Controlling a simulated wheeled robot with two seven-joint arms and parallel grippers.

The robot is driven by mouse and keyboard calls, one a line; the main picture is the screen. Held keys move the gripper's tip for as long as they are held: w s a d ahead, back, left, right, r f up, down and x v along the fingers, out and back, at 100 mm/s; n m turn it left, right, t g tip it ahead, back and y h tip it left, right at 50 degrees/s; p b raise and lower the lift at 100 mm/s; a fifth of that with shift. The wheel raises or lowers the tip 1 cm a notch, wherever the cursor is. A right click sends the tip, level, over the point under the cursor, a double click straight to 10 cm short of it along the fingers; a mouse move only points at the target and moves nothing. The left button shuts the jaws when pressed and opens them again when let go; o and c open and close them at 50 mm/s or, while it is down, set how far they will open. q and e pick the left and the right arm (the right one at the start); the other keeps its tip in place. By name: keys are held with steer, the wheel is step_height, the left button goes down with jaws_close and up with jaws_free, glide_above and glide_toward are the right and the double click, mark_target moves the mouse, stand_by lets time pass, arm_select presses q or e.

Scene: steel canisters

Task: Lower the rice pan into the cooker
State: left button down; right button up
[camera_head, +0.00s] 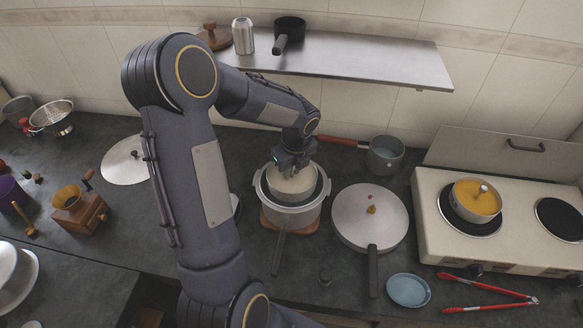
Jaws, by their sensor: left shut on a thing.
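The cooker (290,215) is a grey metal pot with a long dark handle toward the front, on a brown wooden board (268,227). The rice pan (296,186), pale with whitish contents, is at the cooker's mouth, inside its rim as seen from above. How deep it sits, I cannot tell. My left gripper (291,166) comes down from behind and is shut on the pan's far side. Its fingertips are partly hidden. My right gripper is not in view.
A large lid (358,215) with a dark handle lies right of the cooker. A small saucepan (385,156) with a red handle stands behind right. A stove (520,250) with an orange pot (476,200) is at right. A steel shelf (370,62) hangs above the counter. A coffee grinder (80,210) stands left.

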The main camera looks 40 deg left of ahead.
mark_target(292, 181)
arm_select(q)
steer(key=shift+f+b, duration=3.25)
steer(key=shift+f, duration=1.15)
steer(key=shift+f, duration=0.2)
steer(key=shift+f+b, duration=0.75)
steer(key=shift+b, duration=0.1)
steer(key=shift+r, duration=0.2)
steer(key=shift+r+p, duration=0.6)
steer(key=shift+p, duration=0.25)
steer(key=shift+s+d+r+p, duration=0.1)
steer(key=shift+d+r+p, duration=0.05)
steer(key=shift+r+p, duration=1.4)
steer(key=shift+r, duration=0.25)
steer(key=shift+r+p, duration=1.75)
steer(key=shift+r, duration=0.2)
